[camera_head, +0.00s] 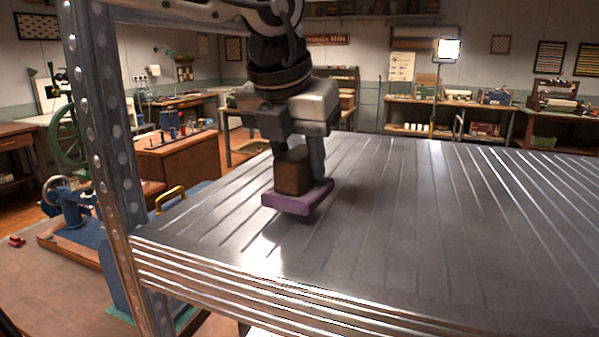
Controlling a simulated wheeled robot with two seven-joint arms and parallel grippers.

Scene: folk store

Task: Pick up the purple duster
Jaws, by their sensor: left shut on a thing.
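The purple duster is a brown block with a purple pad (298,199) along its bottom. It is in the head view, left of the middle, over the grey ribbed metal surface (430,220). My left gripper (300,155) comes down from above and is shut on the duster's brown block. The fingers hide part of the block's top and sides. The pad is close to the surface, and I cannot tell whether it touches. My right gripper is not in view.
A perforated metal post (105,150) stands at the left front corner of the surface. The surface to the right is bare. Behind are a brown cabinet (180,165), shelves with goods and a bright lamp (447,49). A green wheel machine (70,140) stands at left.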

